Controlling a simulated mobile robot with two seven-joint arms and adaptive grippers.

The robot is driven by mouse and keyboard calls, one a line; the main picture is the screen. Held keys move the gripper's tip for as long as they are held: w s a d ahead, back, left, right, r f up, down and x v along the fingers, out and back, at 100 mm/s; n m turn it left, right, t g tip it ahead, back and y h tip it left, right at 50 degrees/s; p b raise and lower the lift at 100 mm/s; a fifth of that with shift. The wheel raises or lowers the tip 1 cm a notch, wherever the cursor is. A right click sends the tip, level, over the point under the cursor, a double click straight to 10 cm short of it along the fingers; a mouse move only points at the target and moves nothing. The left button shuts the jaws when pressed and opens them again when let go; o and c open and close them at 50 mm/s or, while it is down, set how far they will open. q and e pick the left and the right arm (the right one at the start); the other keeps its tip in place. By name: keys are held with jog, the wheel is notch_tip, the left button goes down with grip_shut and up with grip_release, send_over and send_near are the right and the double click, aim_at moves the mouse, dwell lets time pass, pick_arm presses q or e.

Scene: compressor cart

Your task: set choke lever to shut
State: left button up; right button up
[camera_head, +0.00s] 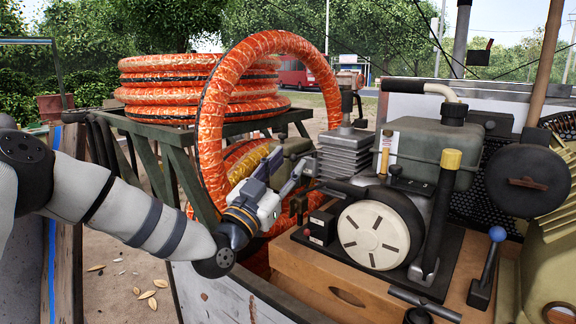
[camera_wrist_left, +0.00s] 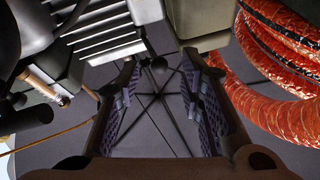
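My left gripper (camera_head: 291,172) reaches in from the left, beside the finned block (camera_head: 345,152) of the engine. In the left wrist view the left gripper (camera_wrist_left: 160,64) is open, its two padded fingers apart. A small dark round knob on a short stem (camera_wrist_left: 158,65) shows between the fingertips, near the fins; it may be the choke lever, but I cannot tell for sure. No grip on it shows. Its setting cannot be read, and in the head view my gripper hides this spot. My right gripper is in neither view.
An orange hose (camera_head: 213,110) loops close behind my left gripper. A round cream recoil cover (camera_head: 375,235) sits to its right. A green frame (camera_head: 175,150) bears coiled hose.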

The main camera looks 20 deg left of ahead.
pick_arm(q)
jog(key=shift+w+d+r, duration=0.1)
jog(key=shift+w+r, duration=0.1)
jog(key=shift+w, duration=0.2)
grip_shut()
jog(key=d+n+y, duration=0.1)
jog(key=y, duration=0.2)
jog(key=d+n+y+p, duration=0.1)
jog(key=n+y, duration=0.1)
jog(key=y, duration=0.1)
jog(key=d+n+y+p, duration=0.1)
jog(key=y, duration=0.2)
jog(key=shift+s+d+n, duration=0.2)
jog(key=shift+s+n, duration=0.2)
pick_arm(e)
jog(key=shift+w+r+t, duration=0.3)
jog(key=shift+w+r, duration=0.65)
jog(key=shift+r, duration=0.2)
pick_arm(q)
grip_release()
